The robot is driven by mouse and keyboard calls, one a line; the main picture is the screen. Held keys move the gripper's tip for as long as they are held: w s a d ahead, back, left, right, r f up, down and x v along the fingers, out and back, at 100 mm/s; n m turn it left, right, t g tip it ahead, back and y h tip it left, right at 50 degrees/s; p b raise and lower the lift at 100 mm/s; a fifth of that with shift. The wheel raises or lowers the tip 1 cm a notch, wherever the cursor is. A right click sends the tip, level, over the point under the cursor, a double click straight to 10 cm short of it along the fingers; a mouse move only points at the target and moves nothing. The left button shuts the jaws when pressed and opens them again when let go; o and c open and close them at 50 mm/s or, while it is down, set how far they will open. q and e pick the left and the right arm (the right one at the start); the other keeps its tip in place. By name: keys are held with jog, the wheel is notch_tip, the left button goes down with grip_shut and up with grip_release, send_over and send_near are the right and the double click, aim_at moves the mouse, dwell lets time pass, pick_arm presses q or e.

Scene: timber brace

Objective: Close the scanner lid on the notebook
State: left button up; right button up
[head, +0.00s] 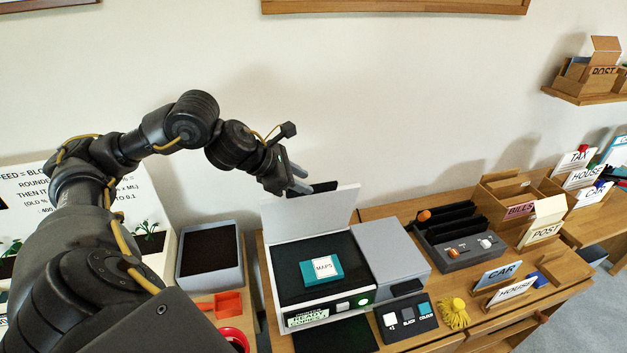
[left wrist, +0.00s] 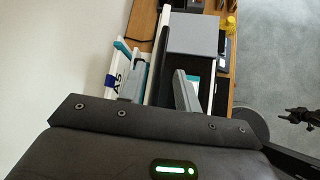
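The scanner (head: 352,300) stands on the wooden desk with its pale grey lid (head: 310,215) raised, leaning up at the back. A teal notebook (head: 334,278) with a white MAPS label lies flat on the dark scanner bed. My left gripper (head: 303,180) is at the lid's top edge. In the left wrist view its two fingers (left wrist: 157,92) are apart, and the lid (left wrist: 163,50) shows edge-on between them, with gaps visible on both sides. A dark pronged shape, seemingly my right gripper (left wrist: 291,115), is small at the right of that view; its opening is unclear.
A grey box (head: 390,250) adjoins the scanner on the right. A button pad (head: 406,318), a yellow tassel (head: 454,314) and a dark organiser (head: 462,240) are further right. A grey bin (head: 209,255) stands left. The wall is close behind the lid.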

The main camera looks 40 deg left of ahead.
aim_at(312, 185)
pick_arm(q)
jog(key=shift+p+x, duration=0.45)
jog(key=shift+x, duration=1.9)
grip_shut()
